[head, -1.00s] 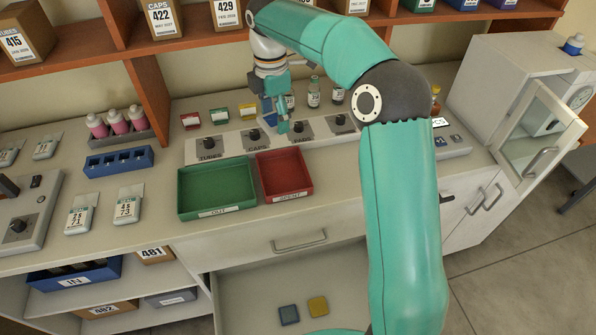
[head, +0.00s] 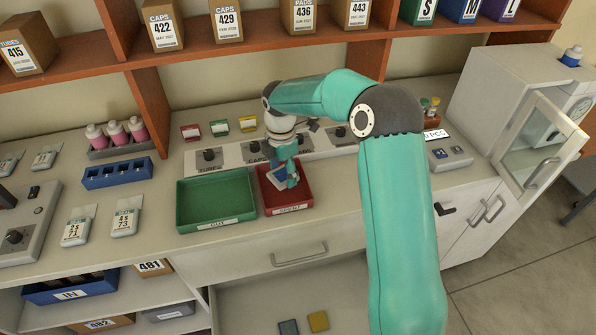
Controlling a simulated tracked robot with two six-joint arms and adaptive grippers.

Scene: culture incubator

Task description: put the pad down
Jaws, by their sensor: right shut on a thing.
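My right gripper (head: 284,180) points down inside the red tray (head: 306,196), labelled SPENT. It is shut on a small pad (head: 276,180) that looks pale with some blue and is partly hidden by the fingers. The pad is within the tray's outline; I cannot tell whether it touches the tray floor. A dark blue pad (head: 289,327) and a yellow pad (head: 318,321) lie in the open drawer below. My left gripper is not in view.
The green tray (head: 217,206), labelled OUT, stands empty to the left of the red one. A row of knob panels (head: 233,155) runs behind both trays. A blue rack (head: 118,172) stands left. The incubator door (head: 541,145) at right is open.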

